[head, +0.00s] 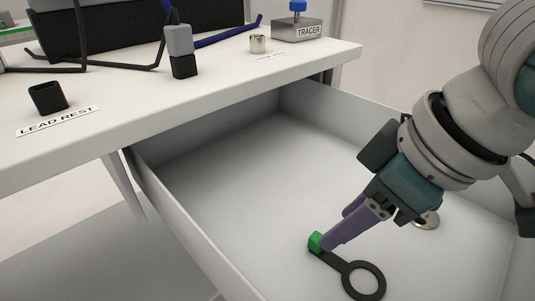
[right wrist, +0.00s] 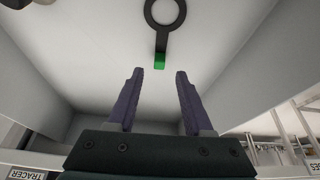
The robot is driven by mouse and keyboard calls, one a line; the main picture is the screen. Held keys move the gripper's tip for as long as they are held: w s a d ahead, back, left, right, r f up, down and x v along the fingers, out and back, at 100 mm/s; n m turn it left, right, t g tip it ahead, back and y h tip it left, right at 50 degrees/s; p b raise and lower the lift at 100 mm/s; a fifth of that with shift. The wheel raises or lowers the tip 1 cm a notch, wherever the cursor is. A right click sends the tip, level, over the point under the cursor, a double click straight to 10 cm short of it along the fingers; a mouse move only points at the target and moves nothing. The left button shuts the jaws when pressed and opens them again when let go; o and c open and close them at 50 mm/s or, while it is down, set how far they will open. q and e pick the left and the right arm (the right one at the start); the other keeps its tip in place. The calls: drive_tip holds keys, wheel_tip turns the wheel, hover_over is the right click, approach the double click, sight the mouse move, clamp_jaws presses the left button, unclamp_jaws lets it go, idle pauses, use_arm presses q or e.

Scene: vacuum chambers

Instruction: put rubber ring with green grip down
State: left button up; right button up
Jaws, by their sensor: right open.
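The black rubber ring (head: 364,280) with its green grip (head: 315,242) lies in the open drawer (head: 240,170), on the drawer floor. It also shows in the right wrist view, where the ring (right wrist: 165,12) is at the top and the green grip (right wrist: 160,62) points toward my fingers. My right gripper (head: 328,240) is in the drawer with its purple fingertips close to the green grip. In the right wrist view my right gripper (right wrist: 159,77) has its fingers spread, with nothing between them; the grip lies just beyond the tips. My left gripper does not show.
A round metal piece (head: 426,219) lies in the drawer behind my right gripper. The white tabletop (head: 130,95) above holds a black holder (head: 47,98) by the LEAD REST label, a grey-and-black block (head: 181,50), a small metal cup (head: 258,43) and the TRACER box (head: 297,30). The drawer's left part is clear.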

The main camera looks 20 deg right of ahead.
drive_tip(key=p+v, duration=0.2)
drive_tip(key=v, duration=0.4)
drive_tip(key=s+a+f+y, duration=0.1)
drive_tip(key=s+a, duration=0.1)
drive_tip(key=a, duration=0.4)
drive_tip(key=s+d+f+m+h, duration=0.1)
drive_tip(key=s, duration=0.1)
drive_tip(key=s+d+f+m, duration=0.1)
drive_tip(key=s+d+f, duration=0.1)
drive_tip(key=s, duration=0.1)
drive_tip(key=s+d+f+m+h, duration=0.1)
drive_tip(key=s+d, duration=0.1)
drive_tip(key=s, duration=0.1)
drive_tip(key=shift+s+d+f+m+h, duration=0.1)
drive_tip(key=shift+d+f+m+h, duration=0.1)
drive_tip(key=shift+f+m+h, duration=0.15)
drive_tip(key=shift+s+d, duration=0.15)
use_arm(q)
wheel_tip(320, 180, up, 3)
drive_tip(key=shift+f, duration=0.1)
use_arm(e)
drive_tip(key=shift+r, duration=0.1)
